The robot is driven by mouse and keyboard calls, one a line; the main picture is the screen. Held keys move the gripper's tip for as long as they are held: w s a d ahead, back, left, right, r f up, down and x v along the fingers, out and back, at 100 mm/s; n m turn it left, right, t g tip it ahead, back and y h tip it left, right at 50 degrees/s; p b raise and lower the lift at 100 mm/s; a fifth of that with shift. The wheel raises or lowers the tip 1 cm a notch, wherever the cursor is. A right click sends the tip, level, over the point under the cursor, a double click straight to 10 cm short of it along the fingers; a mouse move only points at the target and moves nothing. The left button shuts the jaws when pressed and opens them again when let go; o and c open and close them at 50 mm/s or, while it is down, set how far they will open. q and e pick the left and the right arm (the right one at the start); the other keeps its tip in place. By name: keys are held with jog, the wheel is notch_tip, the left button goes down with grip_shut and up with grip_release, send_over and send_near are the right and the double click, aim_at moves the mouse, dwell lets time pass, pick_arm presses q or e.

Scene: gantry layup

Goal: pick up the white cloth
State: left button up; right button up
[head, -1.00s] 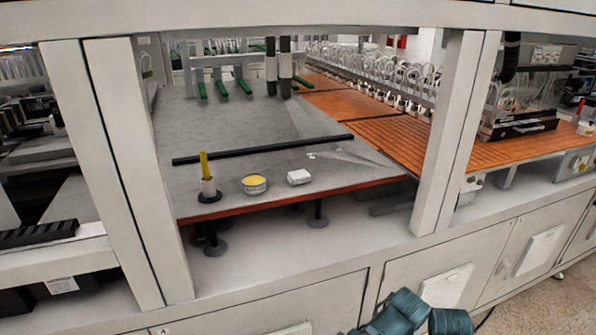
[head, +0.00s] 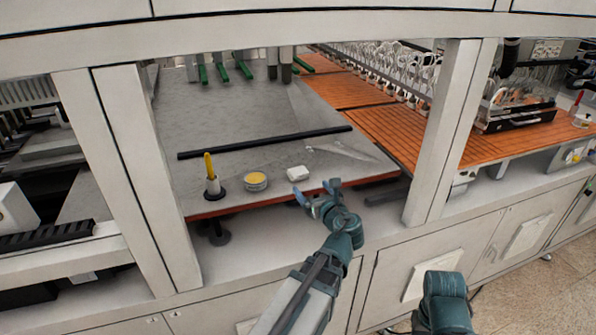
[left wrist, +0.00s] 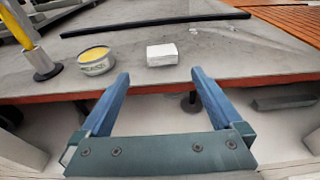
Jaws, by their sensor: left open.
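The white cloth (head: 298,173) is a small folded block lying on the grey table near its front edge. In the left wrist view the cloth (left wrist: 162,54) sits ahead of the fingers, roughly midway between them and beyond the tips. My left gripper (head: 317,195) is open and empty, just in front of the table edge and apart from the cloth. Its two blue fingers (left wrist: 158,76) show spread in the left wrist view. Part of my other arm shows at the lower right of the head view, but its gripper fingers cannot be made out.
A round tin with yellow contents (head: 255,181) stands left of the cloth. A yellow-handled tool in a holder (head: 211,178) stands farther left. A black bar (head: 265,142) lies behind them. White frame posts (head: 440,135) flank the opening. The grey table (head: 230,115) is mostly clear behind the bar.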

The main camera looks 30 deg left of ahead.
aim_at(299, 173)
pick_arm(q)
jog(key=b+x, duration=0.1)
jog(key=x, duration=0.7)
jog(key=shift+w+a+f+b, duration=0.2)
jog(key=shift+a+b, duration=0.05)
jog(key=shift+b, duration=0.15)
jog(key=b+x, duration=0.1)
jog(key=x, duration=0.4)
jog(key=shift+w+f, duration=0.1)
jog(key=shift+f, duration=0.1)
jog(key=c, duration=1.2)
jog(key=shift+d+r, duration=0.1)
jog(key=shift+r, duration=0.15)
